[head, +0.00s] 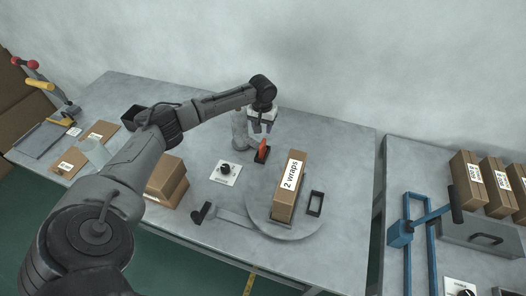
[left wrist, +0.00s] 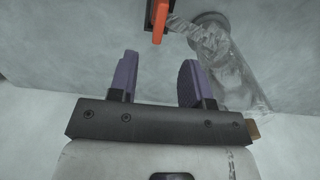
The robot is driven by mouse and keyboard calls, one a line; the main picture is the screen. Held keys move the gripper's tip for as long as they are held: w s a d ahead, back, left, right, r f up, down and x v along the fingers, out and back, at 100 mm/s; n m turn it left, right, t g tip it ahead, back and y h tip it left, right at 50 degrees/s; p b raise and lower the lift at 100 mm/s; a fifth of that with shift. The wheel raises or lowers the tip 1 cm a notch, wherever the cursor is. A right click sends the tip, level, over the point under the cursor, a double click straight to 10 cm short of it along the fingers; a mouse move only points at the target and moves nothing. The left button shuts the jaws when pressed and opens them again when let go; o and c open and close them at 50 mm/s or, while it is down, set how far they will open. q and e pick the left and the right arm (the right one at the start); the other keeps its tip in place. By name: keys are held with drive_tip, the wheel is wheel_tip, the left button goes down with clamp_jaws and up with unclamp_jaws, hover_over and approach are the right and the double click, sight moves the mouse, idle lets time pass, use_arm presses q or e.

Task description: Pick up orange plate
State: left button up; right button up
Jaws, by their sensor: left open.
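The orange plate (head: 262,150) is a small upright orange piece near the back middle of the grey table, with a dark part at its base. In the left wrist view the orange plate (left wrist: 161,16) shows at the top edge, partly cut off, beyond the fingertips. My left gripper (head: 260,127) is just above and behind the plate in the head view. My right gripper is not in view.
A grey cylinder (head: 240,130) stands close to the left of my gripper; a wrapped-looking cylinder (left wrist: 225,60) shows in the wrist view. A box labelled "2 wraps" (head: 289,187) stands on a round turntable (head: 265,228). A knob panel (head: 226,173) lies nearby.

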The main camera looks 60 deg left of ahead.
sight(262, 143)
use_arm(q)
drive_tip(key=shift+f+b, duration=0.35)
drive_tip(key=shift+f, duration=2.3)
drive_tip(key=shift+f+b, duration=0.5)
drive_tip(key=shift+f, duration=1.9)
clamp_jaws()
